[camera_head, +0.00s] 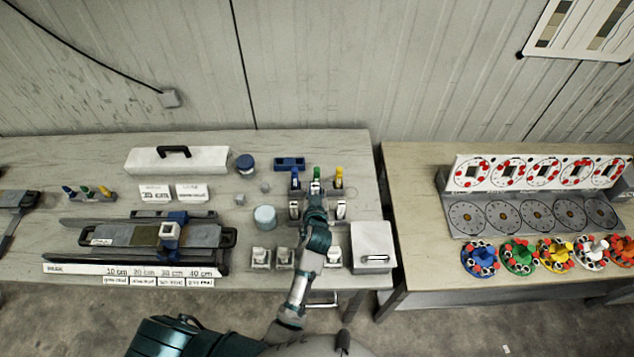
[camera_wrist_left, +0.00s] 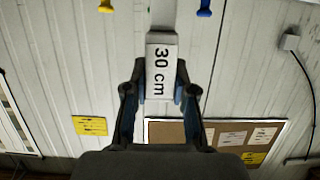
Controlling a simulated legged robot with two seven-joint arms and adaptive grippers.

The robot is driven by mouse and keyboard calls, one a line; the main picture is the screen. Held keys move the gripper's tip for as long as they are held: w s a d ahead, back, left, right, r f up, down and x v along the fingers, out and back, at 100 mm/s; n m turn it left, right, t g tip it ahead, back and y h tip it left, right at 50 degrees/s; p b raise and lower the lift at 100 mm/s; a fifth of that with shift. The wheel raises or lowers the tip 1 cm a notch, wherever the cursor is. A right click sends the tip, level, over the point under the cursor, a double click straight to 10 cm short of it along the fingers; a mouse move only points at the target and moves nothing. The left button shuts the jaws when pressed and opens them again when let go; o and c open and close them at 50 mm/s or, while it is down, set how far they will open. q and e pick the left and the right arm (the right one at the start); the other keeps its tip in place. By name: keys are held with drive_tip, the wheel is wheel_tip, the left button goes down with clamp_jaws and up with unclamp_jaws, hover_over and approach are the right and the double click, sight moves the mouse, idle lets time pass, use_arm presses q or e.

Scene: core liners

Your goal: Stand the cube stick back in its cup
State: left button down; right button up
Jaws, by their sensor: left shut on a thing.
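My left gripper (camera_head: 315,201) reaches over the table to the middle of the row of coloured-topped sticks. In the left wrist view, its fingers (camera_wrist_left: 161,90) are shut on a white block labelled "30 cm" (camera_wrist_left: 161,68). A paler stem runs on from the block. In the head view the gripper hides most of this block. A green-topped stick (camera_head: 316,180) shows just beyond the gripper. A blue-topped stick (camera_head: 295,179) and a yellow-topped stick (camera_head: 339,178) stand on either side. I cannot tell which piece is the cube stick or its cup. My right gripper is not in view.
White blocks (camera_head: 294,210) flank the gripper, with several white holders (camera_head: 262,257) nearer. A white box (camera_head: 372,247) stands at the right edge. A pale round jar (camera_head: 265,217) and a core-liner rig (camera_head: 130,235) lie left. A gap separates the second table (camera_head: 413,180).

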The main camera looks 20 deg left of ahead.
use_arm(q)
drive_tip(key=shift+d+f+b, duration=0.25)
drive_tip(key=shift+f+b, duration=0.5)
drive_tip(key=shift+f, duration=0.2)
drive_tip(key=f+b, duration=0.3)
drive_tip(key=shift+w+d+f, duration=0.1)
drive_tip(key=shift+d, duration=0.25)
drive_tip(key=shift+a+f, duration=0.15)
drive_tip(key=shift+f, duration=0.2)
drive_tip(key=f+b, duration=0.2)
drive_tip(key=shift+a+f+b, duration=0.3)
drive_tip(key=shift+f+b, duration=0.05)
drive_tip(key=shift+b, duration=0.05)
drive_tip(key=shift+d+f, duration=0.1)
drive_tip(key=shift+f, duration=0.2)
drive_tip(key=shift+d+f+b, duration=0.25)
drive_tip(key=shift+f+b, duration=0.2)
drive_tip(key=shift+b, duration=0.2)
drive_tip(key=shift+d+f, duration=0.1)
drive_tip(key=shift+f, duration=0.05)
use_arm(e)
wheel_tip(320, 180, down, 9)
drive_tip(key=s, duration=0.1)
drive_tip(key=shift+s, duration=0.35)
